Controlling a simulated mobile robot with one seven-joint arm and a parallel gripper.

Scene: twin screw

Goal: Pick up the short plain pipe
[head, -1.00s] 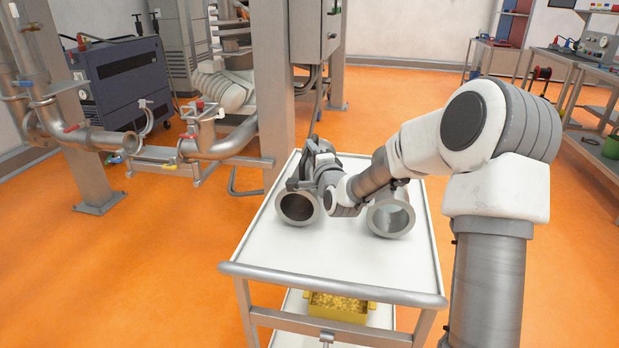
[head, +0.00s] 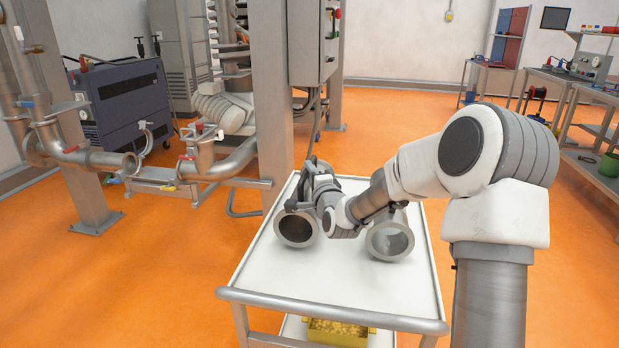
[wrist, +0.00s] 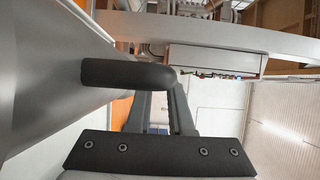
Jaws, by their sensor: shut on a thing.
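Two short grey metal pipes lie on the white trolley top. The left pipe (head: 297,230) has its open end towards the head camera, and my gripper (head: 299,203) is shut on it from above and behind. The right pipe (head: 390,239) stands apart, with its open mouth also facing the camera; my arm crosses over its back part. In the wrist view a large smooth grey pipe surface (wrist: 40,60) fills the left side, beside the dark gripper fingers (wrist: 165,90). The grip contact is partly hidden, and I see no clear gap under the left pipe.
The white trolley (head: 330,281) has a metal rail at its front edge and a yellow box (head: 338,332) on its lower shelf. A steel post (head: 271,90) and fixed pipework (head: 215,160) stand at the left. Workbenches (head: 590,90) stand at the right. The orange floor between is open.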

